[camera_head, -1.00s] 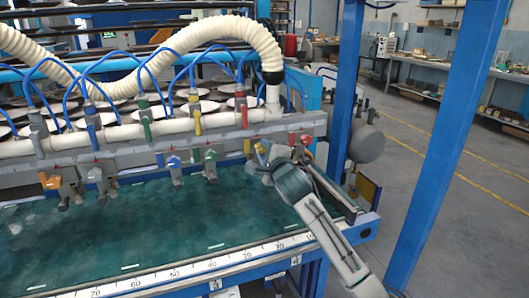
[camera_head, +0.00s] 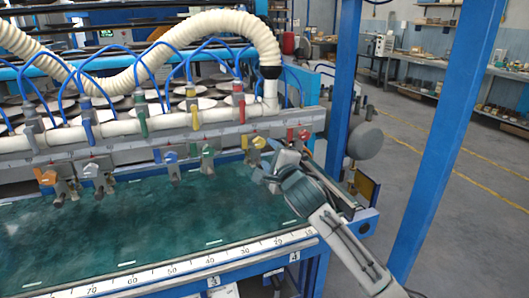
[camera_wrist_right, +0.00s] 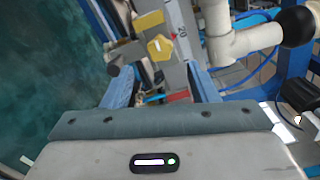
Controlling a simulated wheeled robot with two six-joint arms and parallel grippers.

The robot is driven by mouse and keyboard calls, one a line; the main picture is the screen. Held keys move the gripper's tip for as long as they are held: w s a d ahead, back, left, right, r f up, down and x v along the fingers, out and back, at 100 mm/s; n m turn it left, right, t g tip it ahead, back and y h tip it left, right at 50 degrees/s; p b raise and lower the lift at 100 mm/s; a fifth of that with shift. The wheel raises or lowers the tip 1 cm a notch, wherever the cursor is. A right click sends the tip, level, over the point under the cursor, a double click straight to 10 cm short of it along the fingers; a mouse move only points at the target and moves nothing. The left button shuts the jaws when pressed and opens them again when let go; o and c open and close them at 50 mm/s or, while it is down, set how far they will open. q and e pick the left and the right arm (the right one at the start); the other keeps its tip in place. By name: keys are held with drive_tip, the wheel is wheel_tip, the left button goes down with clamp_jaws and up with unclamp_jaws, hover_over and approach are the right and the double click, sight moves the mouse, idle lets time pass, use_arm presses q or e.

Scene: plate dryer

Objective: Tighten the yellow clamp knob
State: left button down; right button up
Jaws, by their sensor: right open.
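The yellow clamp knob (camera_head: 258,143) is on the clamp bar along the back of the green table, near its right end. In the right wrist view the star-shaped yellow knob (camera_wrist_right: 160,47) is ahead of the fingers, a little above the gap between them. A yellow block of the clamp (camera_wrist_right: 148,20) is beside it. My right gripper (camera_head: 273,168) is just in front of and right of the yellow clamp and hides part of it. In the wrist view its fingers (camera_wrist_right: 161,86) are spread with no knob held. My left gripper is not in view.
A red knob (camera_head: 304,134) is right of the yellow one. Green (camera_head: 207,150), blue (camera_head: 171,157), white (camera_head: 91,168) and orange (camera_head: 46,177) clamps line the bar to the left. White pipe (camera_wrist_right: 238,42) and blue hoses are close by. The green table (camera_head: 150,225) is clear.

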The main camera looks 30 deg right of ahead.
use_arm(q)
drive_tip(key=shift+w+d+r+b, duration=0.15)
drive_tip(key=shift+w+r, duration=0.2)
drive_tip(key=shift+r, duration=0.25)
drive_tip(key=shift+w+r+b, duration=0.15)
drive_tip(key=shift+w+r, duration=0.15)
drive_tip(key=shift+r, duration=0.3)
use_arm(e)
drive_tip(key=shift+v, duration=2.35)
